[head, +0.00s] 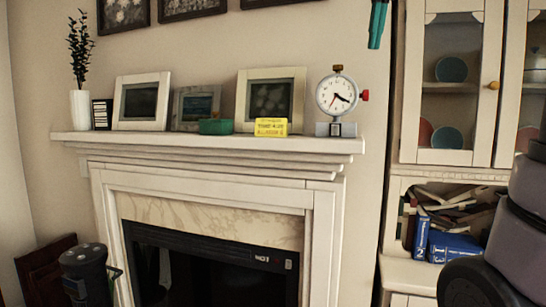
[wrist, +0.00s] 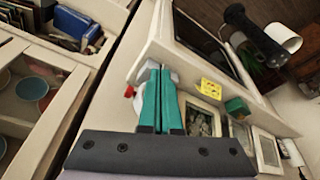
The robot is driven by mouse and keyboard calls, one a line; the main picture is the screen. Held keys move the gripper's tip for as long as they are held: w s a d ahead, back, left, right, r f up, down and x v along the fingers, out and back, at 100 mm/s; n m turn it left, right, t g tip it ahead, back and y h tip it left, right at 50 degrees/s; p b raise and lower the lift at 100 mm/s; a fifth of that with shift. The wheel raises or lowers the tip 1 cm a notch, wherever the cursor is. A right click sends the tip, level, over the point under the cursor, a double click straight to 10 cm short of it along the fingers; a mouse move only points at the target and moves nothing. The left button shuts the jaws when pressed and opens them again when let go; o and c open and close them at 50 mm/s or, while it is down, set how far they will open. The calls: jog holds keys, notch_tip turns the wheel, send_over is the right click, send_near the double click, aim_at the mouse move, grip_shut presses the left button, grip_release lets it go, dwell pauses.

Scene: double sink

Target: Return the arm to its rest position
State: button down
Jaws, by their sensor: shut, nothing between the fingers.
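My gripper shows at the top of the head view (head: 376,42), its teal fingers pointing down in front of the wall, above and to the right of the dial clock (head: 337,96). In the wrist view my gripper (wrist: 160,70) has its two teal fingers side by side, shut with nothing between them. The fingers cover most of the clock there; its red knob (wrist: 129,91) shows at their left. Grey arm links of mine fill the right edge of the head view.
The mantel shelf (head: 215,143) holds a yellow box (head: 271,127), a green box (head: 216,126), picture frames (head: 141,101) and a white vase (head: 66,111). A glass-door cabinet (head: 408,90) with dishes and books stands right. A dark cylindrical object (head: 85,272) stands lower left.

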jog(key=s+f+m+t, duration=0.2)
jog(key=s+f, duration=0.3)
jog(key=f, duration=0.8)
jog(key=s+d+f+m+t+y, duration=0.1)
jog(key=s+f+m, duration=0.3)
jog(key=f, duration=0.9)
jog(key=shift+s+d+f+t+y, duration=0.15)
jog(key=shift+s+d+t+y, duration=0.2)
jog(key=shift+s, duration=0.45)
jog(key=shift+w+a, duration=0.1)
